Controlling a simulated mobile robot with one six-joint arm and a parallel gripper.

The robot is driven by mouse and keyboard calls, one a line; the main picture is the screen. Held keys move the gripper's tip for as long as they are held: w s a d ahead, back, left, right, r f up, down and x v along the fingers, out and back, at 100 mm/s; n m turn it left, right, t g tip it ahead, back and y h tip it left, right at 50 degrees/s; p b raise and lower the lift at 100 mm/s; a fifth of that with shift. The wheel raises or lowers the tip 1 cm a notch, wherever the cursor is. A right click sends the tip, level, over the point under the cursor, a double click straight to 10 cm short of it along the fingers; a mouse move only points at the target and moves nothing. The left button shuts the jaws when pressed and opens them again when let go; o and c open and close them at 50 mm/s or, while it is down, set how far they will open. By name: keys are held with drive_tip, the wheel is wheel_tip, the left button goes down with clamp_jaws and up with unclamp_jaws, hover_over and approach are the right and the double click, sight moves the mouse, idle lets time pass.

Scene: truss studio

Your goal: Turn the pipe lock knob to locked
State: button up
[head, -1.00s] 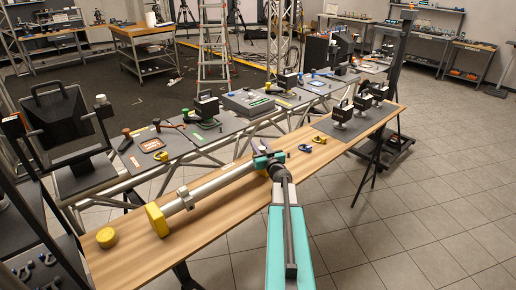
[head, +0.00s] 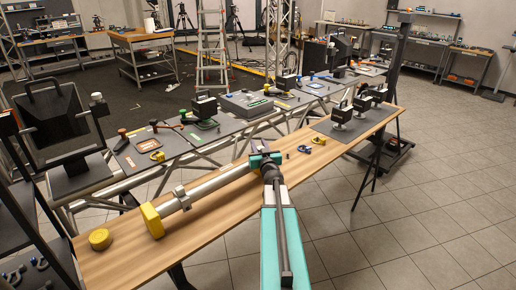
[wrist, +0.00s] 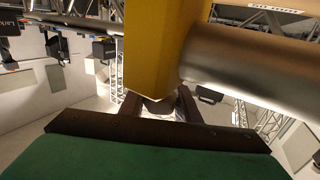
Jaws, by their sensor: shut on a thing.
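A long silver pipe (head: 209,185) lies along the wooden table, with a yellow six-sided collar (head: 151,219) at its left end. My gripper (head: 264,160) is at the pipe's right end and hides most of what is there. In the wrist view a yellow flat-sided piece (wrist: 160,45), which I take for the pipe lock knob, stands beside the pipe (wrist: 245,70). The dark fingers of my gripper (wrist: 153,104) are on either side of its lower end, shut on it. The exact contact and any lock marking are hidden.
A yellow round cap (head: 99,238) lies on the table (head: 190,250) at the left. Blue and yellow clamps (head: 317,140) lie right of my gripper. Black fixtures stand on a grey mat (head: 325,128) at the far right. A grey bench (head: 175,150) with tools runs behind.

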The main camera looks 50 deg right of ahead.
drive_tip(key=shift+s+d+m+g+h+b, duration=0.15)
drive_tip(key=shift+m+g+h+b, duration=0.3)
drive_tip(key=shift+b, duration=1.6)
drive_tip(key=shift+d+m+g+h+b, duration=0.25)
drive_tip(key=shift+h+b, duration=0.4)
drive_tip(key=shift+b, duration=1.4)
drive_tip(key=b, duration=0.5)
drive_tip(key=m+g+h+b, duration=0.1)
drive_tip(key=b, duration=0.4)
drive_tip(key=shift+d+f, duration=0.2)
drive_tip(key=shift+f, duration=0.05)
drive_tip(key=b, duration=0.6)
drive_tip(key=shift+s+f+m+g+h, duration=0.1)
drive_tip(key=shift+m+g+h, duration=0.2)
drive_tip(key=shift+m+g, duration=0.1)
drive_tip(key=shift+s+a+b, duration=0.2)
drive_tip(key=shift+b, duration=1.05)
drive_tip(key=o, duration=1)
drive_tip(key=shift+r, duration=0.2)
drive_tip(key=shift+s+a, duration=0.1)
